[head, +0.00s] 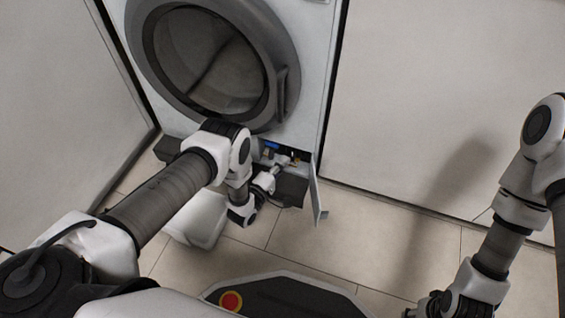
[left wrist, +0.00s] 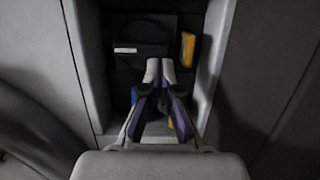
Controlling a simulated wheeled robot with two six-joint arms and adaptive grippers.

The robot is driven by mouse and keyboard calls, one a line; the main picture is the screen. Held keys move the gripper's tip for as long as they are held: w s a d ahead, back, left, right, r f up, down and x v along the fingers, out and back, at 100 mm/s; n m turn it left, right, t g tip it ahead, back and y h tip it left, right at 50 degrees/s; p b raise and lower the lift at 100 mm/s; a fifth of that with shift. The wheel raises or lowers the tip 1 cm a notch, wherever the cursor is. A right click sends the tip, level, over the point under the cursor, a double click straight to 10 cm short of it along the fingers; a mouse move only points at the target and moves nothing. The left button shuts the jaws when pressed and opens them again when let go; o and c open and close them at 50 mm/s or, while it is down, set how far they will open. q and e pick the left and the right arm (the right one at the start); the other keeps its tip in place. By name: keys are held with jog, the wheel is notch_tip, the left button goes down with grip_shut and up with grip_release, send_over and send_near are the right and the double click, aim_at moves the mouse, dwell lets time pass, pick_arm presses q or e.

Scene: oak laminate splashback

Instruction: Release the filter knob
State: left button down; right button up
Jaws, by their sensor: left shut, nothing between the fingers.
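The washing machine (head: 315,60) has a small service opening at its bottom front, with the flap (head: 317,192) swung open. My left gripper (head: 285,161) reaches into this opening. In the left wrist view, the left gripper's fingertips (left wrist: 160,70) are together with nothing between them. Beyond them is a dark filter knob (left wrist: 143,38) in the recess, partly hidden by the fingers. From this angle I cannot tell whether the fingertips touch it. My right gripper (head: 432,303) is low at the right, cut by the bottom edge; its fingers are unclear.
A yellow part (left wrist: 188,48) sits at the recess's right side. A blue part (head: 271,146) shows in the opening. A dark tray (head: 291,189) lies below it, and a white container (head: 198,220) stands on the floor under my left arm. Tiled floor to the right is free.

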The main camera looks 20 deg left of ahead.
pick_arm(q)
jog(key=shift+d+f, duration=0.4)
jog(key=shift+d, duration=0.15)
dwell(0.9)
